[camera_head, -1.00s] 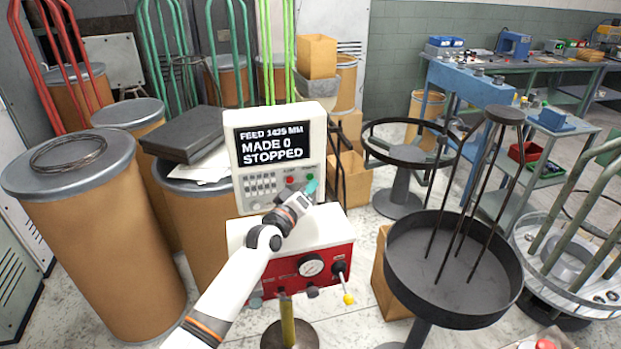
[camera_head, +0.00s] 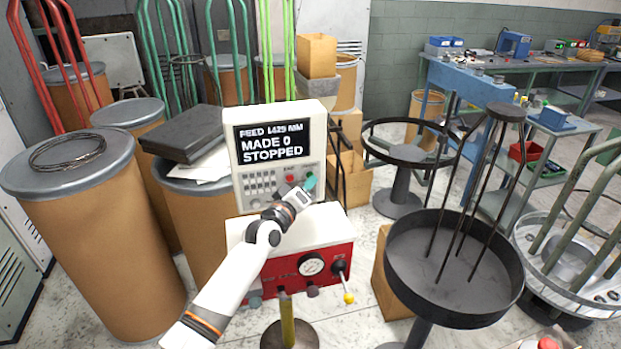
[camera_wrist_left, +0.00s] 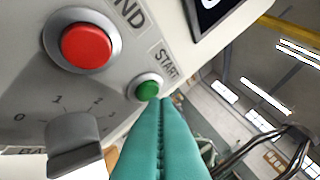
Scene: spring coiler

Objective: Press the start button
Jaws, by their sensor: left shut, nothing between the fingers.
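The green start button (camera_wrist_left: 148,89) sits in a pale ring on the control panel, beside the word START. My left gripper (camera_wrist_left: 166,103) is shut and empty, its teal fingertips right at the lower right edge of the button. I cannot tell whether they touch it. In the head view the left gripper (camera_head: 311,181) is at the lower right of the cream control box (camera_head: 279,113), and its tips partly hide the button area. The screen (camera_head: 270,142) reads FEED 1425 MM, MADE 0, STOPPED. My right gripper is not in view.
A larger red button (camera_wrist_left: 87,45) and a dark rotary knob (camera_wrist_left: 75,140) are close by on the panel. A red unit with a gauge (camera_head: 311,264) and yellow-tipped lever (camera_head: 348,298) is below. A round black tray (camera_head: 440,310) stands to the right.

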